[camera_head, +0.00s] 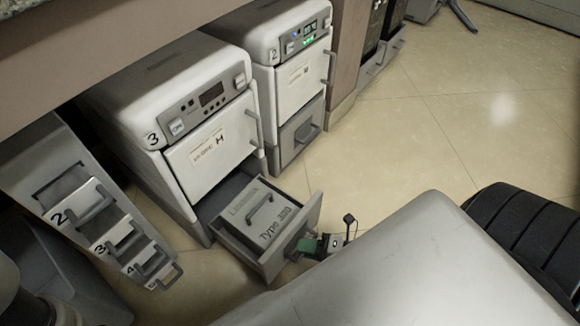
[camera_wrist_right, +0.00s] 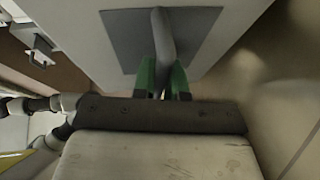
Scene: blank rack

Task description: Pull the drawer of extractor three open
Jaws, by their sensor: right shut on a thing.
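Extractor three (camera_head: 150,100) is a white cabinet marked 3, standing under the counter. Its grey lower drawer (camera_head: 250,262) is pulled well out, showing an inner lid with a handle, printed "Type 300". My right gripper (camera_head: 307,244), with green fingertips, is at the front of this drawer and shut on its handle. In the right wrist view the green fingertips (camera_wrist_right: 162,82) sit on both sides of the grey drawer handle (camera_wrist_right: 162,40), in front of the drawer front (camera_wrist_right: 120,35). My left gripper is not in view.
Extractor two (camera_head: 285,50) stands beside extractor three, its lower drawer (camera_head: 298,135) shut. A slanted grey rack (camera_head: 75,180) with numbered handles stands at the left. The counter edge (camera_head: 90,60) overhangs the extractors.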

